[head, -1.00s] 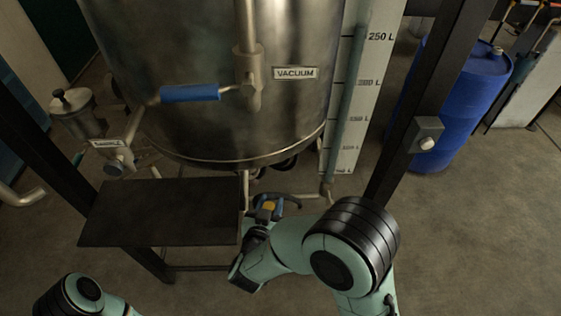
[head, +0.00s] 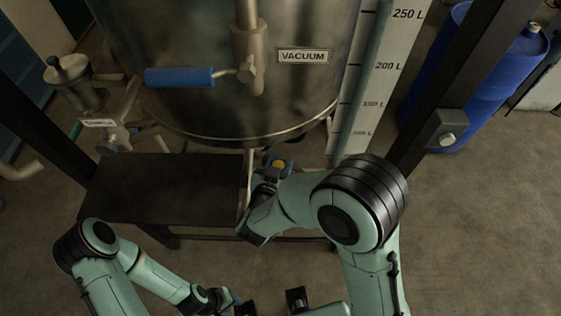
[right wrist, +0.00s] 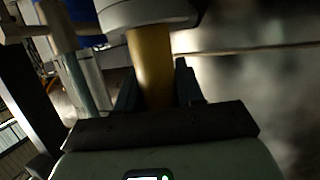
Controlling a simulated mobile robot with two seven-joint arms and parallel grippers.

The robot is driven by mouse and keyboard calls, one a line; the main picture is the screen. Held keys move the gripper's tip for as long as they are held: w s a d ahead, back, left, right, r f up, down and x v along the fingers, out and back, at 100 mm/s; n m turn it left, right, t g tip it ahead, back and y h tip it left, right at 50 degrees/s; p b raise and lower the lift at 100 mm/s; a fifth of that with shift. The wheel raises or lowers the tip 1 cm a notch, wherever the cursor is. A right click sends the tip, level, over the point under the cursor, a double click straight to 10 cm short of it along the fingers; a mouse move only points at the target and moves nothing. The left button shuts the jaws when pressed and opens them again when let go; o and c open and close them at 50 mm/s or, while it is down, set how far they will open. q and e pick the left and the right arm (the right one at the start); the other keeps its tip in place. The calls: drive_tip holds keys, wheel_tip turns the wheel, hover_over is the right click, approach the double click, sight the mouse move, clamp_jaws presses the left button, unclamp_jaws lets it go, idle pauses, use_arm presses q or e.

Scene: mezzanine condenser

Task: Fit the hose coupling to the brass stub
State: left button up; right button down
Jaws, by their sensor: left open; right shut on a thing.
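A brass-coloured cylinder (right wrist: 153,65) stands between my right fingers in the right wrist view. A wide grey collar (right wrist: 150,12) sits at its upper end. I cannot tell whether the cylinder belongs to the hose coupling or to the brass stub. My right gripper (right wrist: 153,85) is shut on it. In the head view this gripper (head: 277,168) is just below the tank's lower rim, with a small yellow part showing; its fingertips are hard to make out. My left gripper (head: 270,303) is open at the bottom edge, partly cut off and well away from the tank.
The steel tank (head: 190,118) marked VACUUM fills the back. A dark shelf (head: 150,195) lies below it on the left. A blue-handled pipe (head: 180,77) crosses its front. A dark post (head: 475,80) and blue drum (head: 490,75) stand right.

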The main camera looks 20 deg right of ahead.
drive_tip(key=shift+f+b, duration=2.05)
drive_tip(key=shift+f, duration=0.8)
use_arm(q)
drive_tip(key=f, duration=0.1)
drive_tip(key=s+f, duration=0.1)
drive_tip(key=f, duration=0.2)
drive_tip(key=shift+s+f, duration=0.2)
drive_tip(key=shift+s, duration=0.15)
drive_tip(key=shift+w+r+p, duration=0.15)
drive_tip(key=shift+r+p, duration=0.25)
drive_tip(key=shift+s+f+b, duration=0.2)
drive_tip(key=shift+f+b, duration=0.6)
drive_tip(key=shift+s+f+b, duration=0.25)
drive_tip(key=shift+f+b, duration=0.55)
drive_tip(key=shift+s+f+b, duration=0.2)
drive_tip(key=shift+f+b, duration=0.6)
use_arm(e)
drive_tip(key=shift+f, duration=3.3)
drive_tip(key=c, duration=0.6)
unclamp_jaws()
use_arm(q)
drive_tip(key=shift+w, duration=0.1)
drive_tip(key=shift+w+r+p, duration=0.25)
drive_tip(key=shift+r+p, duration=0.2)
drive_tip(key=shift+r, duration=0.1)
use_arm(e)
drive_tip(key=v, duration=1.3)
drive_tip(key=shift+s+a+r, duration=0.1)
drive_tip(key=shift+s, duration=0.05)
